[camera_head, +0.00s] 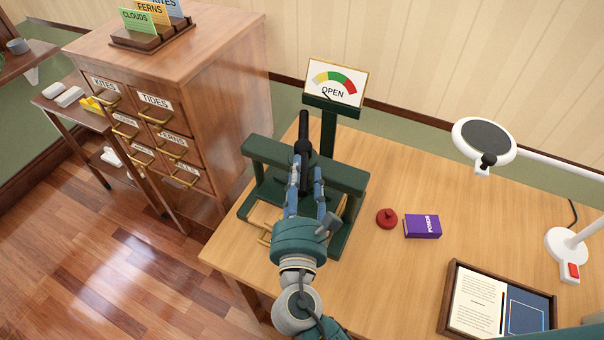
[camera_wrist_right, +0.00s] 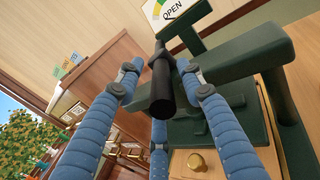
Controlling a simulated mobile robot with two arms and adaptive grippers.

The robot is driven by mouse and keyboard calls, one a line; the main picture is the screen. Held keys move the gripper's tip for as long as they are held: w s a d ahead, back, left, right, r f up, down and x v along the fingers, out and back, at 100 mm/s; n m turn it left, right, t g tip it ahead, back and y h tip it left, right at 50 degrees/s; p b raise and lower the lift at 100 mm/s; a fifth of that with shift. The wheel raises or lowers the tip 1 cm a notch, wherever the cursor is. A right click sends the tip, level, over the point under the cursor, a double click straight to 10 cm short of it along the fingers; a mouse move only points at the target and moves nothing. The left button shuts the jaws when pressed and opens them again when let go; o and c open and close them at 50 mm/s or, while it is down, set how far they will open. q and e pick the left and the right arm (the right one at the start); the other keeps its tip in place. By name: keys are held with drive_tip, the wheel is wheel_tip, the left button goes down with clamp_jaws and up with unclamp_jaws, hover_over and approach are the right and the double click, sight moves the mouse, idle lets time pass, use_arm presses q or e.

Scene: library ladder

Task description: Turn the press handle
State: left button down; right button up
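The dark green press (camera_head: 345,178) stands at the left end of the wooden desk. Its black handle (camera_head: 303,135) sticks up above the crossbar and also shows in the right wrist view (camera_wrist_right: 161,85). My right gripper (camera_head: 305,178) reaches in over the press from the front. Its blue fingers lie on both sides of the handle in the right wrist view, with a gap visible on the left, so it looks open around it. The dial sign (camera_head: 335,84) behind the press reads OPEN. My left gripper is not in view.
A red knobbed object (camera_head: 387,218) and a purple box (camera_head: 422,226) lie right of the press. A white lamp (camera_head: 484,140) and a framed tray (camera_head: 452,311) are further right. A wooden drawer cabinet (camera_head: 190,55) stands close on the left.

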drive_tip(key=s, duration=1.2)
drive_tip(key=shift+a, duration=0.45)
drive_tip(key=shift+w, duration=0.15)
